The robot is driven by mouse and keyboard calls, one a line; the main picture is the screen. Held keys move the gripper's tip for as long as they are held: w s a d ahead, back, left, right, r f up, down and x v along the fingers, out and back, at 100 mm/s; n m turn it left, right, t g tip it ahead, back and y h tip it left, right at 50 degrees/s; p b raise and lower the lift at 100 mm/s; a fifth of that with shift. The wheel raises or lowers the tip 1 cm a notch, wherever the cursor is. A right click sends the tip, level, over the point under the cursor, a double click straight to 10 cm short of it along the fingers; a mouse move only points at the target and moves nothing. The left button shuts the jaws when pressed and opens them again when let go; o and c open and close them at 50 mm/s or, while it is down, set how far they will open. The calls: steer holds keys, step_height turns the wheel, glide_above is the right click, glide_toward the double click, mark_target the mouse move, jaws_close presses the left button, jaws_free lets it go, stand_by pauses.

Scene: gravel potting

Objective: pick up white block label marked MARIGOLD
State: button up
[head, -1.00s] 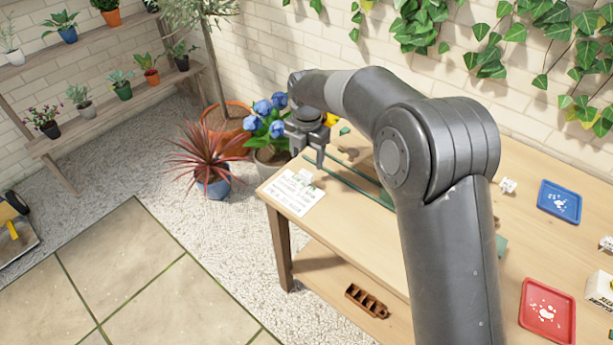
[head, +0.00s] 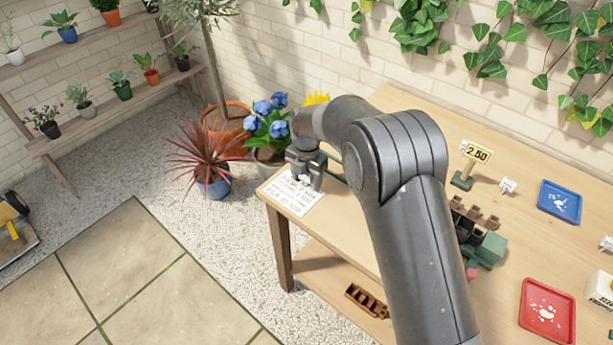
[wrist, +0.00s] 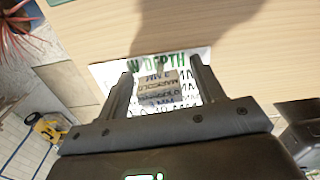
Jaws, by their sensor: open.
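The white block (wrist: 158,88) shows as a small pale, shaded shape between the fingers in the wrist view. Dark lettering shows there, but I cannot read MARIGOLD on it. It sits over a white printed card (wrist: 104,70) with a green heading ending in "DEPTH". In the head view the card (head: 300,203) lies at the table's left corner, and my gripper mostly hides the block. My gripper (wrist: 161,76) is open and low over the card, one finger on each side of the block. It also shows in the head view (head: 306,182), pointing down.
A blue-flowered plant (head: 268,125) stands close behind the table's left corner.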

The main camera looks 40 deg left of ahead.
steer(key=shift+c, duration=0.4)
steer(key=c, duration=1)
